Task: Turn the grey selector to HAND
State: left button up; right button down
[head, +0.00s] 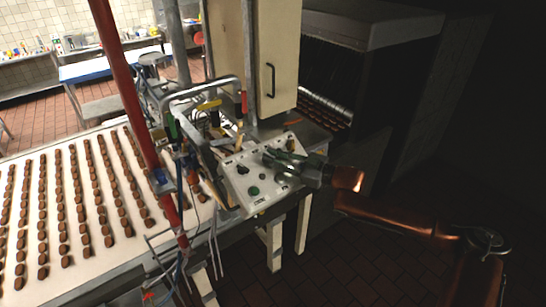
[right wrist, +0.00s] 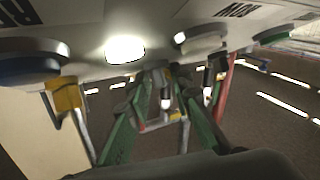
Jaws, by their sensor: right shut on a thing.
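The pale control panel (head: 232,186) slopes up beside the conveyor in the head view. It carries a black knob (head: 242,170) and a green button (head: 253,191). My right gripper (head: 274,156) is at its upper right part, touching or very close to it. In the right wrist view the green fingers of my right gripper (right wrist: 162,80) close in at the panel's underside in the picture, around a small grey part that seems to be the grey selector (right wrist: 154,75). The fingers hide most of it, and its pointing direction cannot be read. My left gripper is not in view.
A red post (head: 127,90) and metal rails stand beside the panel. A cream cabinet door (head: 282,60) rises behind it. In the wrist view a lit white lamp (right wrist: 125,48) and other controls sit close to the fingers.

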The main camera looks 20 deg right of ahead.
dwell(0.3)
jog(key=c, duration=2.1)
grip_release()
jog(key=shift+d, duration=0.1)
jog(key=shift+s+d, duration=0.1)
jog(key=v, duration=1.1)
jog(key=shift+s+d, duration=0.25)
jog(key=shift+d, duration=0.05)
